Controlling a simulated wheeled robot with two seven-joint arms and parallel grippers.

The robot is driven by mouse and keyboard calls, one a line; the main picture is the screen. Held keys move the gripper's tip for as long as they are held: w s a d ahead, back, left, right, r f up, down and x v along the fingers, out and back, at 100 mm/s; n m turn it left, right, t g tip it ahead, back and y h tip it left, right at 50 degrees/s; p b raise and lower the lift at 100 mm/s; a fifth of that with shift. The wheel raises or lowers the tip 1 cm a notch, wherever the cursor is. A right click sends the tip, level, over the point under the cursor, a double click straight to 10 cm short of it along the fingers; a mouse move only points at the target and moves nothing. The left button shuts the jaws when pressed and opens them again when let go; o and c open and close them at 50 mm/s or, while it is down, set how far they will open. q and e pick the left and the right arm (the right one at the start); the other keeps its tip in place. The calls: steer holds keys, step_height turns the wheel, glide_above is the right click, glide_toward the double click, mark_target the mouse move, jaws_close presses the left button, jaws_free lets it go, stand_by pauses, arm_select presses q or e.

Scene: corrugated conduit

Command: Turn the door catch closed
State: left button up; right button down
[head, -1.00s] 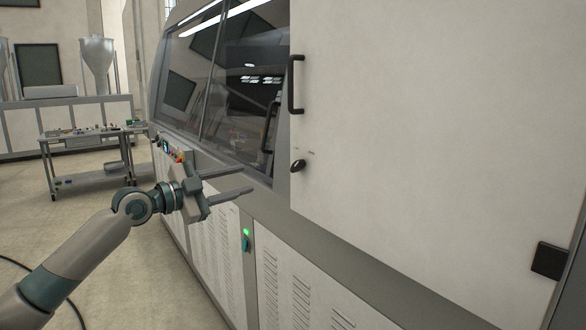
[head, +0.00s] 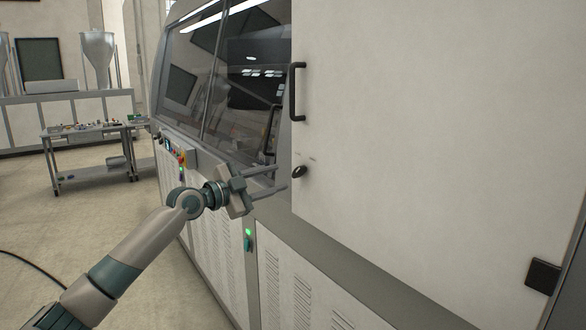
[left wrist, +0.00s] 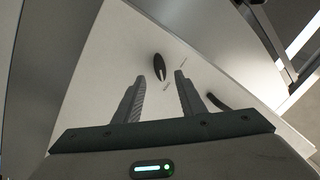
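The door catch (head: 299,171) is a small dark oval knob on the large pale door panel (head: 430,120), near its left edge and below the black bar handle (head: 296,92). In the left wrist view the catch (left wrist: 159,67) lies ahead of the fingertips, its long side tilted. My left gripper (head: 282,178) is open and empty, its two fingers pointing at the catch with a gap left between. In the left wrist view the catch shows between the lines of the two fingers (left wrist: 157,85), nearer the left one. My right gripper is not in view.
Behind the door's left edge is a machine with a dark window (head: 235,75) and a second bar handle (head: 270,130). A button panel (head: 176,152) and a green-lit switch (head: 248,240) are on its front. A cart (head: 90,155) stands at left on open floor.

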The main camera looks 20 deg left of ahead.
mark_target(296, 173)
arm_select(q)
steer(key=p+x, duration=0.2)
steer(key=x, duration=0.5)
steer(key=shift+w+d, duration=0.1)
jaws_close()
